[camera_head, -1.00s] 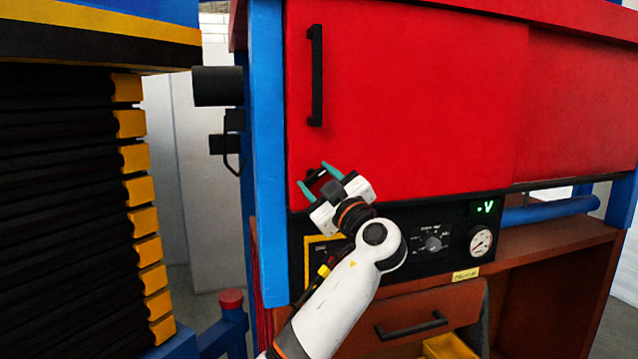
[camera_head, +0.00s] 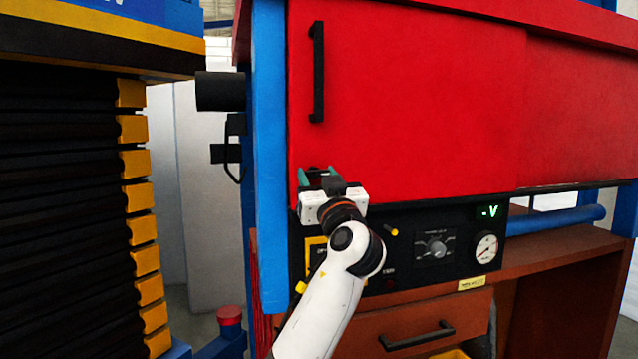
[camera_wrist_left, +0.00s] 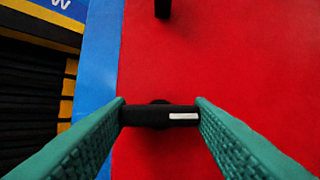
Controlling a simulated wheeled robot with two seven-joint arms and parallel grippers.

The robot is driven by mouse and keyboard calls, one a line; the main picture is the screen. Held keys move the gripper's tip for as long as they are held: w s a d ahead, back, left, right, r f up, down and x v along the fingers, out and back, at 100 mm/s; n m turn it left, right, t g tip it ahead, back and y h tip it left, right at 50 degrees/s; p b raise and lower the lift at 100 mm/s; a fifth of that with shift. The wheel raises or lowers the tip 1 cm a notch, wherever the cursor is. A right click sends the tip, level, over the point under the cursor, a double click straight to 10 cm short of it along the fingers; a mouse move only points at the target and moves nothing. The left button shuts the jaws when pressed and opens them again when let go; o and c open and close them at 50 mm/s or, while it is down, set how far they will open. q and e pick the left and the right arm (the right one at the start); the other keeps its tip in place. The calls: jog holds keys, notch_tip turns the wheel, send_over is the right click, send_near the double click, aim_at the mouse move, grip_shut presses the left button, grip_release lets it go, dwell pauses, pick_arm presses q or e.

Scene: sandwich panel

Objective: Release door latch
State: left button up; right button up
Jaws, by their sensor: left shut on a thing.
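The red door (camera_head: 420,110) carries a long black upright handle (camera_head: 317,72) near its left edge. Below that handle, at the door's lower left, is a small black latch. In the left wrist view the latch (camera_wrist_left: 158,116) is a short black bar with a white mark, lying level. My left gripper (camera_head: 320,174) is shut on the latch; its teal fingers, also in the left wrist view (camera_wrist_left: 160,118), touch the bar's two ends. In the head view the gripper mostly hides the latch. The door looks closed. My right gripper is not in view.
A black control panel (camera_head: 465,228) with a knob, gauge and green display sits below the door. A blue post (camera_head: 268,160) stands left of the door. A brown drawer (camera_head: 395,322) with a black handle is underneath. A black-and-yellow stack (camera_head: 60,210) stands at far left.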

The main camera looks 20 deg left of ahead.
pick_arm(q)
jog(key=shift+f+m, duration=0.1)
jog(key=shift+m, duration=0.3)
jog(key=o, duration=1)
jog(key=shift+c, duration=0.2)
jog(key=b+v, duration=0.4)
jog(key=v, duration=0.8)
jog(key=shift+b, duration=0.3)
